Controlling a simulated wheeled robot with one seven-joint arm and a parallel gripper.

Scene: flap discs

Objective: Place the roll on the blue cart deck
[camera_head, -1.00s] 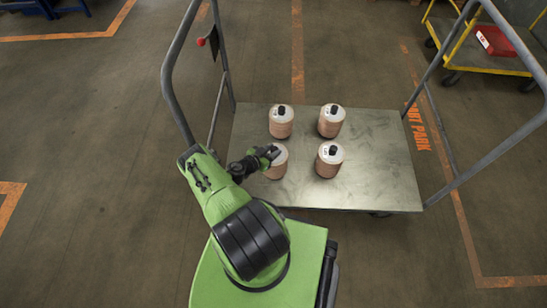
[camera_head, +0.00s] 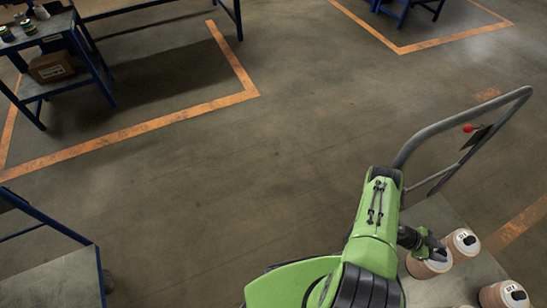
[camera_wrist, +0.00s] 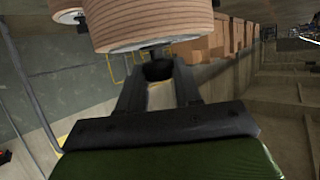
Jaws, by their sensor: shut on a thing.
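My gripper (camera_head: 430,243) is shut on the dark top of a tan, ribbed roll (camera_head: 424,268). In the wrist view, the fingers (camera_wrist: 156,68) meet at a dark piece on the pale end of the roll (camera_wrist: 150,22). I cannot tell whether this roll touches the grey cart deck (camera_head: 428,212) below it. Two other rolls, one (camera_head: 460,246) beside it and one (camera_head: 503,296) at the bottom edge, stand on that deck. At the lower left is a blue-framed cart with a bare grey deck (camera_head: 58,284), partly out of frame.
The grey cart's tubular handle (camera_head: 455,122) rises beside my arm. A blue-framed bench (camera_head: 35,40) with cans and a cardboard box (camera_head: 51,67) stands at the upper left. Open floor with orange lines lies between the carts.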

